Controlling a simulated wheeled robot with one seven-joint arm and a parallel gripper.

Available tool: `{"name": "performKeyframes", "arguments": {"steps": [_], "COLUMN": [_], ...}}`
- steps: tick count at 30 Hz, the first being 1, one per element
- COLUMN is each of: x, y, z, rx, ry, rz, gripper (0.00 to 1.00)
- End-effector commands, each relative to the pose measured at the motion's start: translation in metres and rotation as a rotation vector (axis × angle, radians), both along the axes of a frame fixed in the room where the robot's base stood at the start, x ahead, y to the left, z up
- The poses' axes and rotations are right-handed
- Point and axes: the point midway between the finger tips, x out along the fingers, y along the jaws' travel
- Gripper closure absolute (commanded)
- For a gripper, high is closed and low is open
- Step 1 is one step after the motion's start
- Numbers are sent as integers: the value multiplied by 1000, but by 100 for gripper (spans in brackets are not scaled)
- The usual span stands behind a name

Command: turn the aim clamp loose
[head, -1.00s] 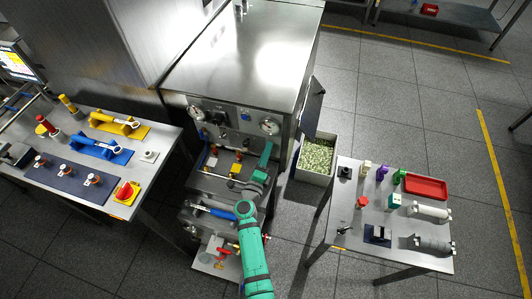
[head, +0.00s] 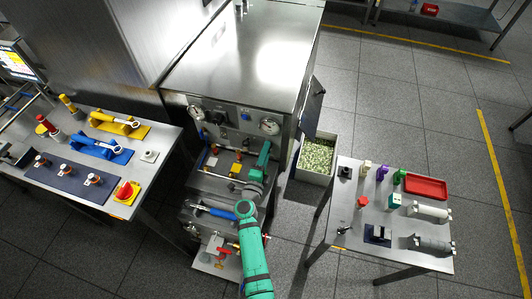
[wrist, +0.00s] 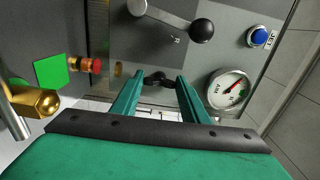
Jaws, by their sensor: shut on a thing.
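A small dark wing-shaped knob (wrist: 158,78), which looks like the aim clamp, sits between the fingertips of my gripper (wrist: 156,84) in the wrist view. My two green fingers stand on either side of it, and the gripper is shut on it. In the head view my gripper (head: 264,152) is at the right of the steel machine's front, below the gauge. The clamp itself is hidden there by my gripper and wrist.
In the wrist view a lever with a black ball (wrist: 201,31) is above the fingers. A gauge (wrist: 228,88) and blue button (wrist: 258,37) are right. A red knob (wrist: 95,65) and brass fitting (wrist: 35,101) are left. Side tables (head: 330,222) flank the machine.

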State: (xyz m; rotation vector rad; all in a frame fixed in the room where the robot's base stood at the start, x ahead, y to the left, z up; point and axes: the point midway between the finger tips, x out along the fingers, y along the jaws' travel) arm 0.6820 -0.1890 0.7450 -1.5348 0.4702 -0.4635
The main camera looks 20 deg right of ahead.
Motion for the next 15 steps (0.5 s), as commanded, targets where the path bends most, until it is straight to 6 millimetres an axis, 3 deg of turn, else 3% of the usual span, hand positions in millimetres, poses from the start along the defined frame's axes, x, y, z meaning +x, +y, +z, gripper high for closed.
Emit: {"name": "performKeyframes", "arguments": {"steps": [2, 3, 4, 15], "x": [0, 0, 0, -2], "y": [2, 2, 2, 2], "z": [0, 0, 0, -1], "rx": [-2, -2, -2, 0], "ry": [1, 1, 1, 1], "rz": [4, 4, 4, 2], "gripper": [82, 50, 43, 41]}}
